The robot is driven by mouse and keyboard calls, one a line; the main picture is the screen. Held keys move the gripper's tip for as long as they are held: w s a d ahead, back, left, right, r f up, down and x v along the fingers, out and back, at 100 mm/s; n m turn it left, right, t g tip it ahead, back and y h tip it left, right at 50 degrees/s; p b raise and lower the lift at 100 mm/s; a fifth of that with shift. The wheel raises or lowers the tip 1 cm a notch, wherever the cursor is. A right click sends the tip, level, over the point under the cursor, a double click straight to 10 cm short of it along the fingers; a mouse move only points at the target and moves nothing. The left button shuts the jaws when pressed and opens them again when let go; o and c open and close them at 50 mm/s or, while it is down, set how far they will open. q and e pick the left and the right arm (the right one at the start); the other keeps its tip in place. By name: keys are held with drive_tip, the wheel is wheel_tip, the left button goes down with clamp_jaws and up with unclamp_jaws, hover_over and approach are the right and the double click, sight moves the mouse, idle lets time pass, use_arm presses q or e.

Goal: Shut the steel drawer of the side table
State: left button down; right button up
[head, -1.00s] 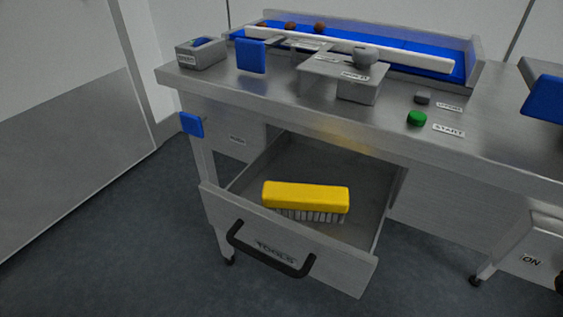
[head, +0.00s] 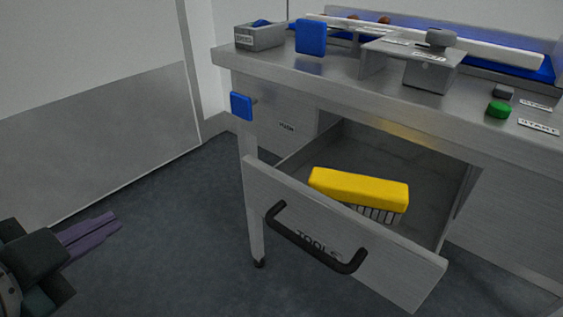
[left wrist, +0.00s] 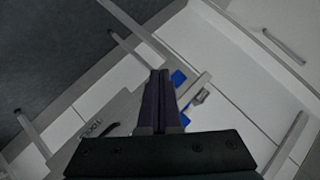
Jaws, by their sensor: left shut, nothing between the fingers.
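The steel drawer (head: 345,235) of the side table (head: 350,90) is pulled well out. Its front carries a TOOLS label and a black bar handle (head: 312,240). A yellow brush (head: 358,188) with pale bristles lies inside it. My left gripper (head: 112,220) is at the lower left of the head view, shut and empty, over the floor and apart from the drawer, to the left of its front. In the left wrist view my left fingers (left wrist: 160,78) are closed together, and the labelled drawer front (left wrist: 92,130) shows small. My right gripper does not show.
On the tabletop stand a grey box (head: 260,38), a raised metal stand (head: 410,50), a green button (head: 498,109) and a blue conveyor (head: 530,65). A blue pad (head: 241,106) sticks out at the table's left side. The floor (head: 170,230) left of the drawer is clear.

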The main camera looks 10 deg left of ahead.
use_arm(q)
wheel_tip(320, 180, down, 3)
drive_tip(key=w+d+m+t+h+b, duration=0.1)
drive_tip(key=w+m+t+h+b, duration=0.15)
drive_tip(key=m, duration=0.35)
drive_tip(key=m+h+b, duration=0.4)
drive_tip(key=m+h, duration=0.4)
drive_tip(key=m, duration=0.1)
approach(258, 195)
drive_tip(key=shift+t, duration=0.45)
drive_tip(key=x, duration=0.2)
drive_tip(key=b+x, duration=0.1)
drive_tip(key=x, duration=0.4)
drive_tip(key=shift+s+d+f+b, duration=0.1)
drive_tip(key=shift+s+f+b, duration=0.05)
drive_tip(key=shift+f+b, duration=0.25)
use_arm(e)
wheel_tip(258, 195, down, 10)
